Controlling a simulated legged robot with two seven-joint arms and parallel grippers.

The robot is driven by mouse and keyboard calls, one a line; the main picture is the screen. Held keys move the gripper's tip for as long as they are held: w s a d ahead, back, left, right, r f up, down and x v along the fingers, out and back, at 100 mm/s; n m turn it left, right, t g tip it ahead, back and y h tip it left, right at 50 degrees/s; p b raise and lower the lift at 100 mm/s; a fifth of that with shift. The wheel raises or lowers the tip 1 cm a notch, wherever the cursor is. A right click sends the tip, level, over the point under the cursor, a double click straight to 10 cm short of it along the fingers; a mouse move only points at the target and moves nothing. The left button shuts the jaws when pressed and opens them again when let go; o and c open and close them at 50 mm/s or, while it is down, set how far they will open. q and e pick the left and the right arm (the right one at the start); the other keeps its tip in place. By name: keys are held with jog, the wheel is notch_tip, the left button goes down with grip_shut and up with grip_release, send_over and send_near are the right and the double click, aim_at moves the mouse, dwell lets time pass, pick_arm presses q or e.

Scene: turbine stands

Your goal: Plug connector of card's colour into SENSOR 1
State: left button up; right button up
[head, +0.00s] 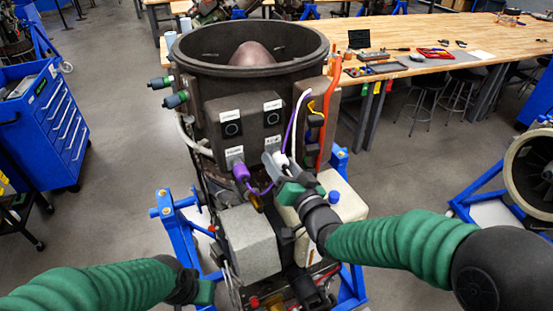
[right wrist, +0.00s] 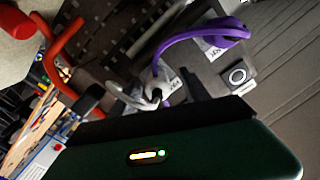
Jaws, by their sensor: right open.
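The turbine unit (head: 215,105) stands in the middle of the head view. Its front panel has two black square sockets, left (head: 231,124) and right (head: 272,112); their small labels are unreadable. Below them, a purple connector (head: 241,172) with a purple cable sits at the left lower label, also visible in the right wrist view (right wrist: 232,29). A whitish connector and cable (right wrist: 150,88) sit at the other lower label. My right gripper (head: 277,165) is open at this whitish connector and partly covers it. My left gripper (head: 204,292) is low at left, its fingers unclear. I cannot identify the card.
An orange cable (head: 328,115) hangs on the panel's right side. A grey box (head: 249,243) and a cream container (head: 342,200) stand below the panel on the blue stand (head: 178,235). A wooden workbench (head: 455,30) is behind; a blue tool cabinet (head: 50,115) is at left.

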jog(key=shift+w+d+f, duration=0.2)
jog(key=shift+w+d, duration=0.1)
jog(key=shift+d, duration=0.35)
jog(key=shift+s+a+r+b, duration=0.15)
jog(key=shift+s+a+r, duration=0.05)
jog(key=shift+a, duration=0.25)
jog(key=shift+s+a+r+b, duration=0.15)
jog(key=shift+a, duration=0.25)
jog(key=shift+w+d, duration=0.15)
jog(key=shift+d, duration=0.2)
jog(key=c, duration=1.1)
grip_shut()
jog(key=shift+a+r, duration=0.1)
jog(key=shift+r, duration=0.05)
